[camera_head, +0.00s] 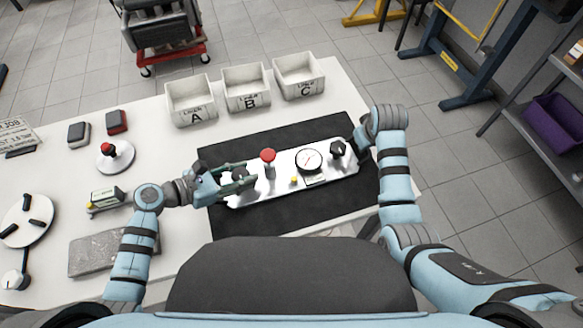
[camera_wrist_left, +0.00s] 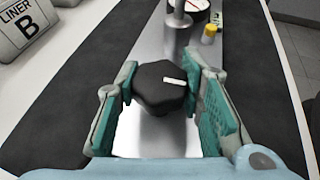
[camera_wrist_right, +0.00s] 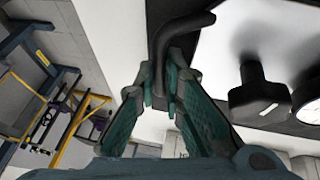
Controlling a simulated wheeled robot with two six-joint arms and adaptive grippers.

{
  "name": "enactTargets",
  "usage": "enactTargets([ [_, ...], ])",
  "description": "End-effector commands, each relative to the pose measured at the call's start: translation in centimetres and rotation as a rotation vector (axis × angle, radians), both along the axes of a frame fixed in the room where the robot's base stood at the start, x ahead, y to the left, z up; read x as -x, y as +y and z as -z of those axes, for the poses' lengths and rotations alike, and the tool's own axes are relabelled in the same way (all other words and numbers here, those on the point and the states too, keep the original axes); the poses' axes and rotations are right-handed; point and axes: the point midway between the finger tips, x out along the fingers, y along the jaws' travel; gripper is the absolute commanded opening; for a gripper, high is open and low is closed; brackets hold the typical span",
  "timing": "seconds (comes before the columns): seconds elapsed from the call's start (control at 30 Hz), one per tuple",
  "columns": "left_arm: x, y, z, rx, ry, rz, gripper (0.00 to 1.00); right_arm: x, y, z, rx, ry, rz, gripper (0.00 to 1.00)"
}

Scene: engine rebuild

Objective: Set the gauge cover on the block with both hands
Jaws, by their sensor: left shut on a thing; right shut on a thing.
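The gauge cover (camera_head: 268,188) is a long silver plate over a black mat, carrying a round white gauge (camera_head: 309,160), a red-topped post (camera_head: 268,156), a small yellow part (camera_head: 294,181) and a black knob near each end. My left gripper (camera_head: 242,178) is at its left end, with its fingers either side of the left black knob (camera_wrist_left: 161,88). My right gripper (camera_wrist_right: 163,85) is shut on a bent black handle (camera_wrist_right: 164,45) at the right end, beside the right black knob (camera_wrist_right: 259,93). I cannot make out the block or tell whether the cover is raised.
The black mat (camera_head: 285,218) lies on a white table. Three white bins marked A (camera_head: 192,102), B (camera_head: 246,91) and C (camera_head: 298,78) stand behind it. A red-knobbed round base (camera_head: 115,158), a grey slab (camera_head: 98,253) and a white disc (camera_head: 26,220) lie to the left.

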Motion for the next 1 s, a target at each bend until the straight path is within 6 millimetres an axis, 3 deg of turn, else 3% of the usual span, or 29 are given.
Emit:
enactTargets([
  [0.27, 0.0, 0.0, -0.3, 0.002, -0.001, 0.0, 0.0, -0.1, 0.0, -0.3, 0.0, -0.003, 0.002, 0.0],
  [0.7, 0.0, 0.0, -5.4, 0.002, -0.001, 0.0, 0.0, -0.1, 0.0, -5.4, 0.0, -0.004, 0.002, 0.0],
  [1.0, 0.0, 0.0, -5.2, 0.002, -0.001, 0.001, 0.0, -0.1, -0.1, -5.2, 0.001, -0.003, 0.003, 0.0],
])
